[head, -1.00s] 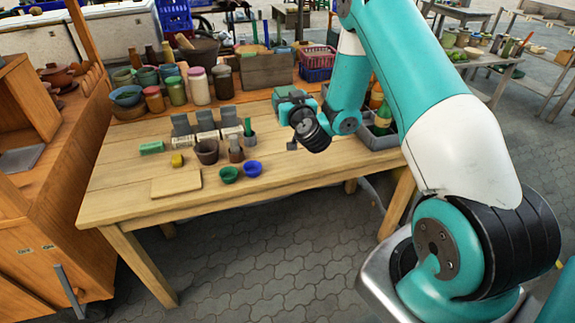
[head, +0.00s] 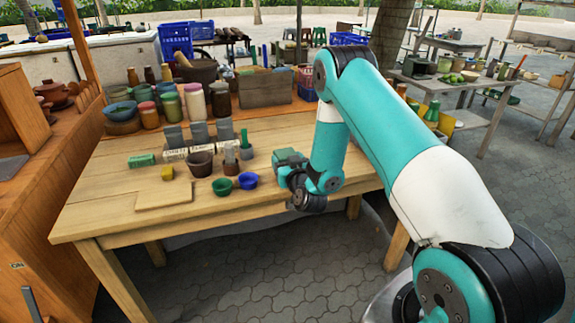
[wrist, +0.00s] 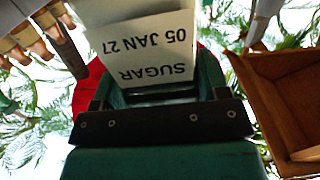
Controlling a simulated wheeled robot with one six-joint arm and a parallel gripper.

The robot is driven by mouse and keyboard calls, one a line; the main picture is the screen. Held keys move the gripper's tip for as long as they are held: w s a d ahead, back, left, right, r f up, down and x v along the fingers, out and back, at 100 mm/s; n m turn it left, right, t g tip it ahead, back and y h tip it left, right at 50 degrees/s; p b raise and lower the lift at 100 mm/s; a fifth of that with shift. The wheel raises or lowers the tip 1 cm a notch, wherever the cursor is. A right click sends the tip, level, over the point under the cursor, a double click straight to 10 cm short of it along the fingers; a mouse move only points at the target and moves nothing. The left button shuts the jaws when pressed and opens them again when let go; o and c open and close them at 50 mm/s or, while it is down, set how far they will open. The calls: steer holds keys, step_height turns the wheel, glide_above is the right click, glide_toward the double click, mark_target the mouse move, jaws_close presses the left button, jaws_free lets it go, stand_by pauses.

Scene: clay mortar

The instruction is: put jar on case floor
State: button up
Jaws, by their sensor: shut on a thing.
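In the wrist view my gripper (wrist: 152,95) is shut on a pale jar (wrist: 145,40). Its white label reads "SUGAR 05 JAN 27" upside down. Red shows behind the fingers; I cannot tell what it belongs to. In the head view my gripper (head: 288,158) is beside the table's right part, right of the blue bowl, and the held jar cannot be made out. An orange-brown wooden box-like thing (wrist: 285,95) stands at the right of the wrist view; I cannot tell whether it is the case. An open wooden cabinet (head: 25,120) stands at the left of the head view.
Several jars and a wooden box (head: 265,88) line the back. The table's front right is clear.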

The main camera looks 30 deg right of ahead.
steer(key=shift+f, duration=0.15)
steer(key=o, duration=1.1)
steer(key=shift+o, duration=0.2)
